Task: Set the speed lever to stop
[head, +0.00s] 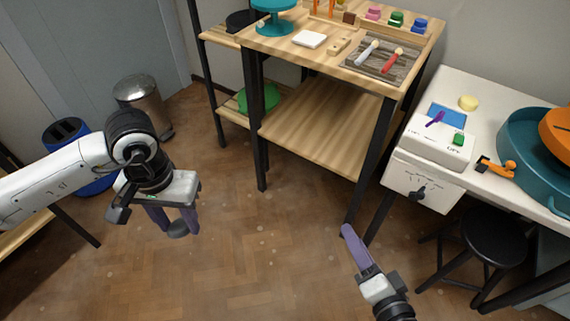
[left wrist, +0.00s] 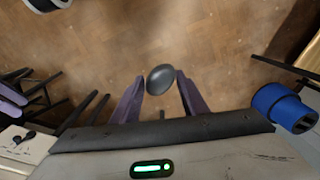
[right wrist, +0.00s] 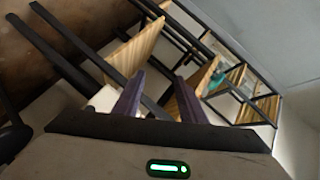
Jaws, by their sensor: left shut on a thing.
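A dark lever (head: 420,192) sticks out from the marked front of a white machine housing (head: 403,180) at the right of the head view. Its markings are too small to read. A purple lever (head: 435,118) stands on the blue panel (head: 447,114) on top, near a green button (head: 459,139). My left gripper (head: 180,232) is far to the left of the machine, shut on a dark grey rounded object, which shows between its fingertips in the left wrist view (left wrist: 160,78). My right gripper (head: 345,229) is open and empty, below and left of the dark lever; its fingers are apart in the right wrist view (right wrist: 160,92).
A wooden worktable (head: 330,130) with tools stands at the back centre. A black stool (head: 495,238) is under the machine's table. A teal basin (head: 525,150) and an orange-handled tool (head: 497,167) lie beside the machine. A blue bin (head: 66,135) stands at left. The middle floor is clear.

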